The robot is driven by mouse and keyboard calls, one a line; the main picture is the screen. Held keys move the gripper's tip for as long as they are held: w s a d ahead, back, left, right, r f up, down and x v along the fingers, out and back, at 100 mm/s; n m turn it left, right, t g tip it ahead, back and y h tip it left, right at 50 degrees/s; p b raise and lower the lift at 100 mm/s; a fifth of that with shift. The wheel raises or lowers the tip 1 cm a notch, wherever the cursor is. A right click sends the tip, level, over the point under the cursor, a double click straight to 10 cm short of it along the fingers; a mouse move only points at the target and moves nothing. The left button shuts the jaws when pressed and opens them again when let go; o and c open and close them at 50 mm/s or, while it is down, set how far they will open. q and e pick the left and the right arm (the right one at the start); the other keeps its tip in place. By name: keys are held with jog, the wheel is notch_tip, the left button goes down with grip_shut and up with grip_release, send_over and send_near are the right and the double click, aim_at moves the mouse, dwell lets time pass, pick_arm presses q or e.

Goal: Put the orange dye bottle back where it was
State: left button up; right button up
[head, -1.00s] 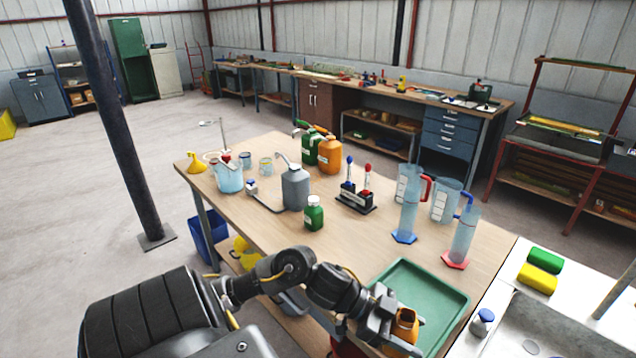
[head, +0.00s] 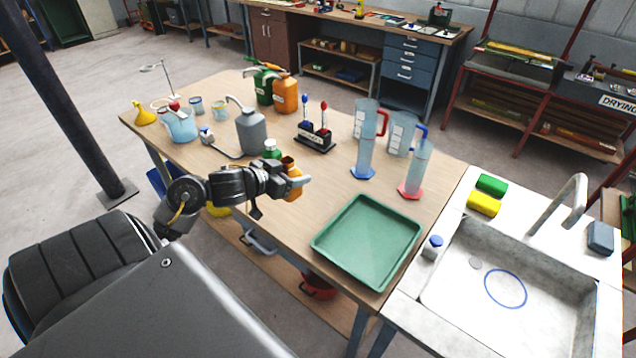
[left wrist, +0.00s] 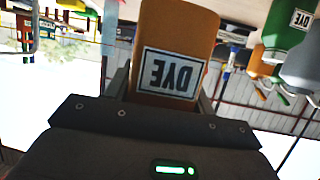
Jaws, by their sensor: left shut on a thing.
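My left gripper (head: 299,182) is shut on the orange dye bottle (head: 289,166), beside the green bottle (head: 272,147) over the front part of the wooden table. The orange bottle's dark open mouth faces up, and no cap shows on it. The left wrist view shows the orange bottle (left wrist: 178,35) close up between the fingers, with its "DYE" label upside down. The green bottle (left wrist: 287,28) also has a "DYE" label there. The gripper hides part of both bottles, and I cannot tell whether the orange one touches the table. My right gripper is out of view.
An empty green tray (head: 368,242) lies at the table's front right. A grey can (head: 251,132), a black stand (head: 315,138) with red and blue tools, and tall cylinders (head: 366,150) stand behind. A sink (head: 535,300) adjoins on the right. Bare tabletop lies between bottles and tray.

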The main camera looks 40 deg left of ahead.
pick_arm(q)
jog(key=shift+n+y, duration=0.7)
jog(key=w+f, duration=0.3)
jog(key=w, duration=0.1)
jog(key=w+a+f, duration=0.1)
jog(key=w+f, duration=0.2)
jog(key=w, duration=0.1)
jog(key=w+f, duration=0.3)
jog(key=w, duration=0.2)
jog(key=shift+a+f, duration=0.1)
jog(key=shift+a, duration=0.15)
notch_tip(320, 180, down, 2)
jog(key=shift+f+p, duration=0.1)
jog(key=shift+p, duration=0.25)
jog(key=shift+f, duration=0.5)
